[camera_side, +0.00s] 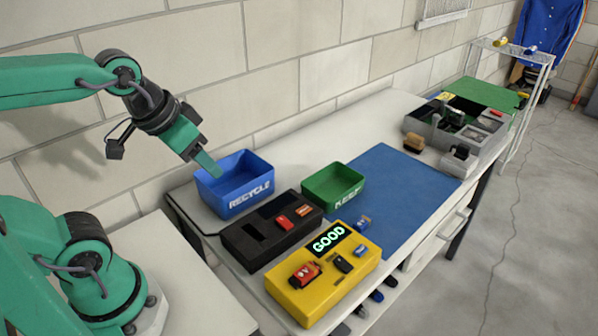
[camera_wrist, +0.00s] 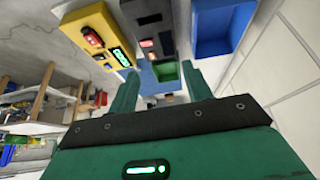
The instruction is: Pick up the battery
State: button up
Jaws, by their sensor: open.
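Several small battery-like blocks are in view; I cannot tell which one the task means. A red block (camera_side: 305,273), a black block (camera_side: 343,264) and a small blue block (camera_side: 360,250) sit on the yellow box (camera_side: 318,299), which has a lit "GOOD" display. A red block (camera_side: 284,223) and an orange block (camera_side: 304,211) sit in the black box (camera_side: 262,246). Another blue block (camera_side: 362,222) lies on the blue mat. My gripper (camera_side: 212,168) is raised by the blue bin, apart from all blocks. In the wrist view my gripper (camera_wrist: 160,72) is open and empty.
The blue RECYCLE bin (camera_side: 233,199) and green KEEP bin (camera_side: 335,200) stand behind the boxes. The blue mat (camera_side: 405,190) is mostly clear. A grey organizer (camera_side: 492,130) stands at the far end. A block wall (camera_side: 300,75) runs behind the bench.

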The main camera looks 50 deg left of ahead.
jog(key=w+d+f+g, duration=0.35)
jog(key=w+d, duration=0.25)
jog(key=d, duration=0.3)
jog(key=g, duration=0.2)
send_over(306, 270)
notch_tip(306, 270, down, 8)
jog(key=shift+d+r, duration=0.1)
jog(key=shift+r, duration=0.1)
jog(key=shift+f, duration=0.1)
jog(key=shift+f, duration=1.25)
jog(key=shift+f, duration=0.1)
jog(key=shift+f, duration=2.45)
